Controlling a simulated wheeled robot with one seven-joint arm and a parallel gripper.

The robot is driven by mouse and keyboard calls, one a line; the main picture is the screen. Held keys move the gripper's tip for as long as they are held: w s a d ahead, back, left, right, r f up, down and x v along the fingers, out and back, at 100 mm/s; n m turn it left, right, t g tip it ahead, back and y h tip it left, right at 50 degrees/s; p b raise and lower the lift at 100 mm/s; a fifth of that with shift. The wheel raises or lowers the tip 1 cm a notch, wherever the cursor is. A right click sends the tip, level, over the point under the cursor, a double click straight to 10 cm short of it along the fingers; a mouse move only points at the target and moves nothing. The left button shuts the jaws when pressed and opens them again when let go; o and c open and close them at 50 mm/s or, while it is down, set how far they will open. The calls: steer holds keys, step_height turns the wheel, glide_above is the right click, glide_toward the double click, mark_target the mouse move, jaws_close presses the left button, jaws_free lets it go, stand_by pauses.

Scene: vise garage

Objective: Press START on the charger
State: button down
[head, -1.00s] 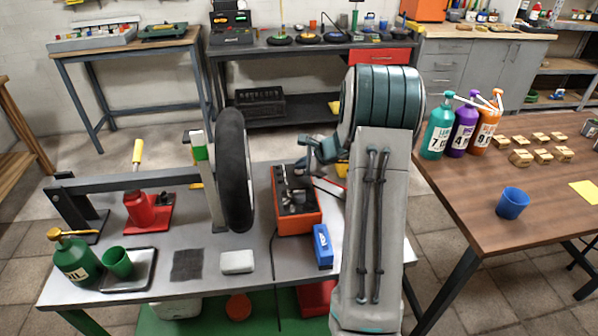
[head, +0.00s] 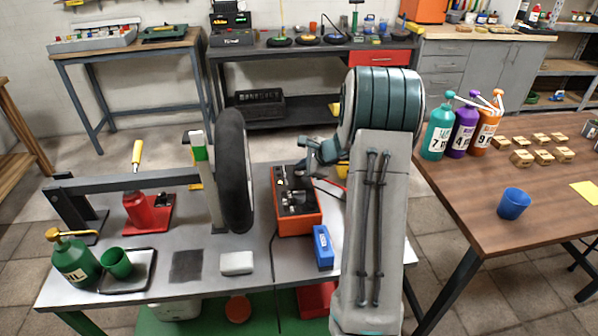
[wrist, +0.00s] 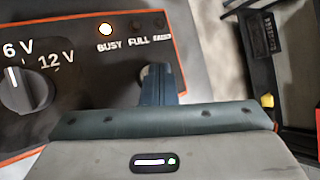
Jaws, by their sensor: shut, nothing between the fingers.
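The charger (head: 298,222) is an orange-red box with a black top panel on the grey workbench. In the wrist view its panel (wrist: 75,100) shows a dark knob (wrist: 27,92) with a white mark pointing up towards 6 V. The BUSY lamp (wrist: 105,30) is lit; the FULL and third lamps are dark. My gripper (wrist: 158,72) is shut and empty, its fingertips over or against the panel below the lamps. I cannot tell if they touch. The START button is not visible; my gripper covers part of the panel. In the head view my wrist hangs over the charger's back right.
A wheel with a black tyre (head: 233,170) stands close left of the charger. A blue box (head: 323,247) lies in front of it. A red jack (head: 140,212) and green oil can (head: 75,262) are further left. The brown table (head: 470,190) is at right.

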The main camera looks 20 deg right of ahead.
mark_target(302, 173)
steer(key=shift+r+p, duration=0.35)
steer(key=shift+r, duration=0.4)
step_height(302, 173, up, 5)
steer(key=p, duration=0.3)
stand_by(0.7)
